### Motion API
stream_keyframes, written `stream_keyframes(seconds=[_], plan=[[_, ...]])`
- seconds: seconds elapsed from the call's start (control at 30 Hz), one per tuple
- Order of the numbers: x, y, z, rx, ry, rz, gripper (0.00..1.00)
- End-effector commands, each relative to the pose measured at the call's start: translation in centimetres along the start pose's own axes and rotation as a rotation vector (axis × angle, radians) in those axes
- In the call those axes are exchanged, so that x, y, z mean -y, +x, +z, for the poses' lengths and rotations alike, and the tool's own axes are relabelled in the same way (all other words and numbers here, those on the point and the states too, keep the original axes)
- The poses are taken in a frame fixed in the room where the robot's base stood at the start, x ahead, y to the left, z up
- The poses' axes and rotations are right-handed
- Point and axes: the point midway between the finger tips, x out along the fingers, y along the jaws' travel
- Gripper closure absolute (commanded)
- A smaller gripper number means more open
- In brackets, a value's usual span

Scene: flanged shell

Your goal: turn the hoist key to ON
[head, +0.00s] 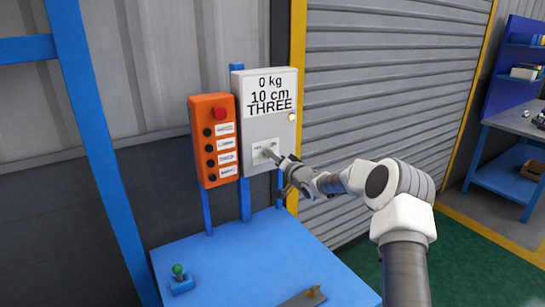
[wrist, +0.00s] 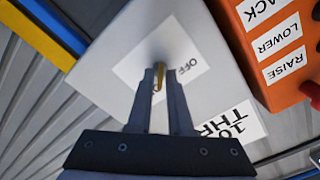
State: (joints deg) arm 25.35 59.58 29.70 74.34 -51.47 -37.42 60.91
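The hoist key (wrist: 158,78) is a small brass-coloured piece at a white label plate on the grey control box. In the wrist view it sits between the two fingertips of my gripper (wrist: 160,84), which are close together and look shut on it. The word OFF (wrist: 188,66) shows beside the key; the other side of the label is partly hidden by a finger. In the head view my gripper (head: 276,157) reaches the label plate (head: 265,151) from the right, and the key is too small to tell. The grey box (head: 257,189) reads 0 kg, 10 cm, THREE.
An orange pendant (head: 203,175) with a red button and several black buttons hangs just left of the box. A lit lamp (head: 292,117) is at the box's right side. A blue table (head: 240,255) lies below, with a green-knobbed joystick (head: 179,277). A roller shutter stands right.

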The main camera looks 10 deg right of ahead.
Motion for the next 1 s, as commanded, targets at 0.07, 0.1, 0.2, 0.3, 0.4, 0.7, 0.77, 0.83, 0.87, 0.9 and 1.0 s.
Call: stream_keyframes(seconds=[0.07,0.1,0.2,0.3,0.4,0.7,0.77,0.83,0.87,0.9,1.0], plan=[[0.0,0.0,0.0,0.000,0.000,0.000,0.66],[0.0,0.0,0.0,0.000,0.000,0.000,0.62],[0.0,0.0,0.0,0.000,-0.001,0.000,0.62],[0.0,0.0,0.0,0.000,-0.001,0.000,0.62],[0.0,-0.1,0.0,0.000,-0.001,0.000,0.62],[-0.1,-2.9,0.0,0.000,-0.001,0.000,0.62],[-0.1,-3.9,-0.1,0.000,-0.002,0.002,0.62],[-0.1,-5.0,0.0,0.000,0.000,0.001,0.62],[-0.1,-5.5,0.0,0.000,-0.001,0.002,0.62],[-0.1,-6.2,0.0,0.000,0.000,0.002,0.62],[-0.1,-8.1,0.0,0.000,-0.001,0.002,0.62]])
